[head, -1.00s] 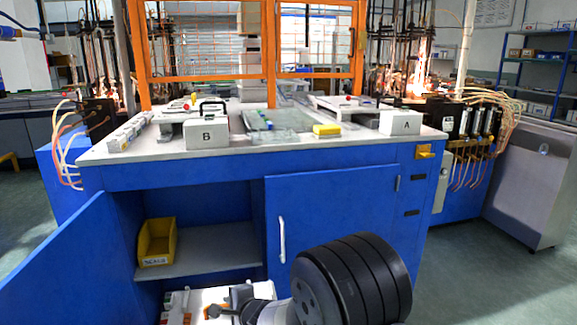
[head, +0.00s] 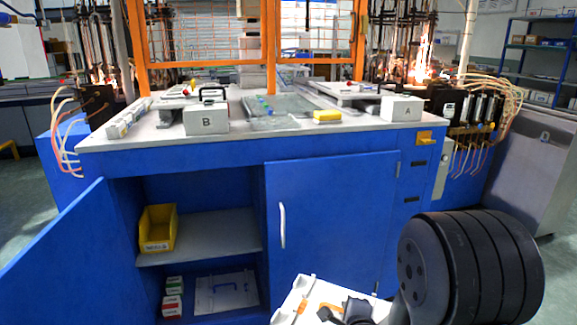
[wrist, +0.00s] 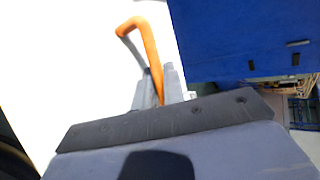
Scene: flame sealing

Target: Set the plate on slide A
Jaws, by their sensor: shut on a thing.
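A white plate (head: 296,297) with an orange handle shows at the bottom of the head view, in front of the blue bench and below its top. My gripper (wrist: 158,90) is shut on the orange handle (wrist: 147,45) in the wrist view, with the white plate (wrist: 60,60) filling the left side. Slide A (head: 350,87) is a pale flat unit on the bench top, behind the white box marked A (head: 402,108), with a small red knob on it. The plate is well apart from slide A.
The box marked B (head: 206,118) and another slide stand at the left of the bench top. A yellow block (head: 327,116) lies mid-bench. The open cabinet holds a yellow bin (head: 158,228) and a dark-handled plate (head: 226,290). An orange frame (head: 272,45) rises behind.

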